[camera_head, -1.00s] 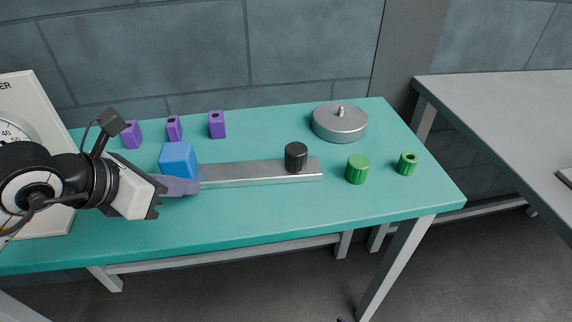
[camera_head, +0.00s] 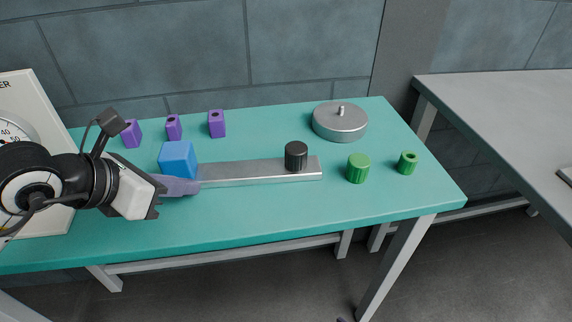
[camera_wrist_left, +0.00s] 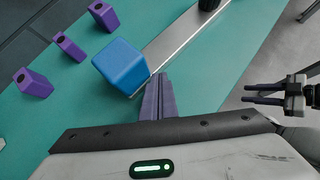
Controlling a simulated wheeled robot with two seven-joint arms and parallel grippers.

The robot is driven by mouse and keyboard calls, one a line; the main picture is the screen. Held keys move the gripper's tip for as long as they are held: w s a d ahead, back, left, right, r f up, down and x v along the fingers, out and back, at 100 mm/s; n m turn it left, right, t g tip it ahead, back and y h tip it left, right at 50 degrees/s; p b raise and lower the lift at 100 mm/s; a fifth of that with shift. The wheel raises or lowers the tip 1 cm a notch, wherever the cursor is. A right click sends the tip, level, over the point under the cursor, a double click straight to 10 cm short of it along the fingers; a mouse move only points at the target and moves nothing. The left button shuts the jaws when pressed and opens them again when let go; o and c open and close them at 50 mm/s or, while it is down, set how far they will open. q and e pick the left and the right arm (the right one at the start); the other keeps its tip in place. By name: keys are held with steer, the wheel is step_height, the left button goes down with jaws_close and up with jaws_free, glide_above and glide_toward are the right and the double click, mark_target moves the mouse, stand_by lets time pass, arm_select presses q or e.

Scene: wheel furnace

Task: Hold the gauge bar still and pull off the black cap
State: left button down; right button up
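The gauge bar (camera_head: 240,172) is a flat grey metal bar lying on the teal table. A blue cube (camera_head: 177,159) sits at its left end. The black cap (camera_head: 296,156) stands upright on the bar near its right end; the wrist view cuts it off at the top edge (camera_wrist_left: 208,4). My left gripper (camera_head: 197,187) is at the bar's left end, in front of the blue cube. In the wrist view its fingers (camera_wrist_left: 160,77) are together, tips at the bar's near edge; I see nothing between them. My right gripper (camera_wrist_left: 246,94) is open and empty, right of the table.
Several purple blocks with holes (camera_head: 217,124) stand behind the bar. A round metal disc with a peg (camera_head: 340,122) is at the back right. A green knurled cylinder (camera_head: 358,168) and a green ring (camera_head: 407,163) stand right of the bar. A dial panel (camera_head: 40,105) is at the left.

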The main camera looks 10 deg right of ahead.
arm_select(q)
steer(key=shift+f+b, duration=0.5)
steer(key=shift+f, duration=0.1)
steer(key=shift+f, duration=0.1)
stand_by(0.6)
steer(key=shift+b, duration=0.45)
stand_by(0.4)
stand_by(0.9)
